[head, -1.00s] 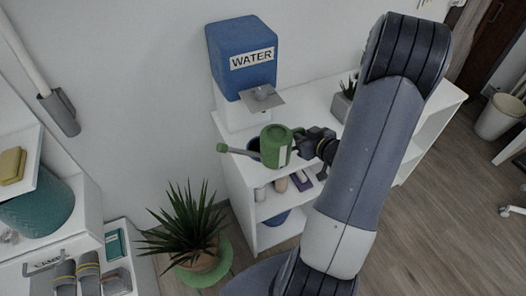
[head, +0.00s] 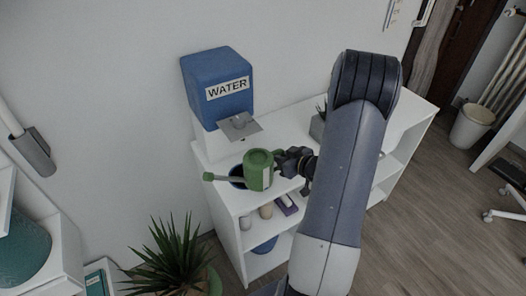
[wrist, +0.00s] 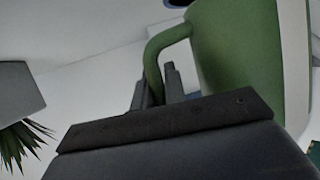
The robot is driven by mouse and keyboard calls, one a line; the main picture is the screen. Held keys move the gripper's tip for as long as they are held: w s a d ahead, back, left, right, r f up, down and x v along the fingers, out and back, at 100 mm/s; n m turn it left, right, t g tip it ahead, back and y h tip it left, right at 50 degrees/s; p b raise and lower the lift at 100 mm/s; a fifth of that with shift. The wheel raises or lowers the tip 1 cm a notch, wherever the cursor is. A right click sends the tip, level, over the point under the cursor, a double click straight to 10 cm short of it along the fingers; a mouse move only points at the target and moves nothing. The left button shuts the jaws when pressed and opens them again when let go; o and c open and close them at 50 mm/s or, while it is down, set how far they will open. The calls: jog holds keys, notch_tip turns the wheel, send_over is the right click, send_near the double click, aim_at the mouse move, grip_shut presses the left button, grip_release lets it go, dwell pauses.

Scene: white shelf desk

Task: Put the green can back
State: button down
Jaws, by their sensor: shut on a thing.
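The green can (head: 258,170) is a watering can with a long spout that points left in the head view. It is at the left end of the white shelf desk, in front of the water dispenser (head: 219,88). My gripper (head: 283,163) is at its right side, shut on its handle. In the wrist view the can's green body (wrist: 238,55) fills the upper right, and its curved handle runs between the fingers (wrist: 157,88). I cannot tell whether the can touches the desk top.
A dark blue bowl (head: 237,181) is partly hidden behind the can. The white shelf desk (head: 393,131) holds small items on its lower shelf. A spiky plant (head: 168,262) stands on the floor at front left. A white bin (head: 471,126) is at right.

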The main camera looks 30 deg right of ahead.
jog(key=w, duration=0.2)
jog(key=w+a, duration=0.1)
jog(key=w, duration=0.1)
jog(key=w+p, duration=0.1)
jog(key=w, duration=0.2)
jog(key=shift+a, duration=0.4)
jog(key=shift+f, duration=1.75)
jog(key=shift+f, duration=0.25)
jog(key=c, duration=1.5)
grip_release()
jog(key=shift+o, duration=0.2)
jog(key=shift+r, duration=0.2)
jog(key=shift+s+d+r, duration=0.1)
jog(key=shift+s+r, duration=0.05)
jog(key=v, duration=1.1)
jog(key=shift+s+b, duration=0.3)
jog(key=shift+s, duration=0.1)
